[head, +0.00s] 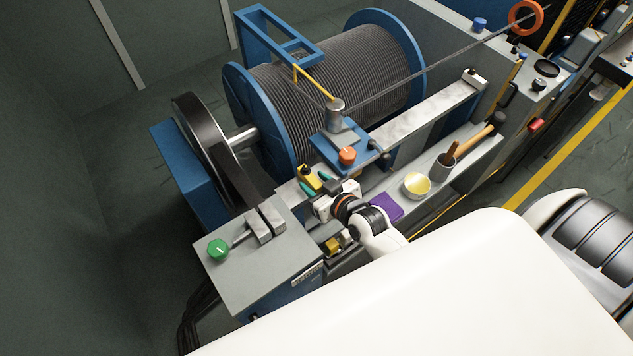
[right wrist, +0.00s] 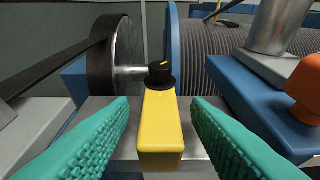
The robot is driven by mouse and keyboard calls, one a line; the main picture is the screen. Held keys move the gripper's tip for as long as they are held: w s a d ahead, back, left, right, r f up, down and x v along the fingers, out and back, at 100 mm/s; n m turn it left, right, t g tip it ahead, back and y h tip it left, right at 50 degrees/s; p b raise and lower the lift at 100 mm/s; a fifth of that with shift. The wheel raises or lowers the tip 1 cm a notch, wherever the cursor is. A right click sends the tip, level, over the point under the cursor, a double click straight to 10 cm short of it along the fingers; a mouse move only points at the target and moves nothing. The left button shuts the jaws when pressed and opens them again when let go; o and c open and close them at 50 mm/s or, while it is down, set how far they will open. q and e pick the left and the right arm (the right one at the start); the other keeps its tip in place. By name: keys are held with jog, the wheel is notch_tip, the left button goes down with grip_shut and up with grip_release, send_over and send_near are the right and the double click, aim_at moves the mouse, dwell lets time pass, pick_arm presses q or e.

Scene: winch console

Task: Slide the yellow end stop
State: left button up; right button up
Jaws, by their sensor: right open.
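The yellow end stop (head: 309,178) is a small yellow block with a black knob on top, sitting on the grey rail in front of the cable drum. In the right wrist view the end stop (right wrist: 160,127) stands upright in the middle. My right gripper (head: 319,186) is open, with its teal-padded fingers (right wrist: 160,130) on either side of the block. Gaps show between each finger and the block. The block's lower part and the finger ends show against the rail; contact is not visible. My left gripper is not in view.
A blue carriage (head: 369,154) with an orange knob (head: 347,156) stands right of the end stop. The drum (head: 330,80) is behind. A grey box with a green knob (head: 218,249) is at left.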

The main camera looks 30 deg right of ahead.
jog(key=shift+c, duration=0.2)
grip_shut()
jog(key=shift+s+a+r+p, duration=0.15)
jog(key=shift+a+p, duration=0.25)
jog(key=shift+a, duration=0.25)
jog(key=shift+s+a+f+p, duration=0.1)
jog(key=shift+a+p, duration=0.3)
jog(key=shift+a, duration=0.35)
jog(key=shift+c, duration=1.1)
grip_release()
jog(key=shift+o, duration=1.3)
jog(key=shift+a, duration=0.1)
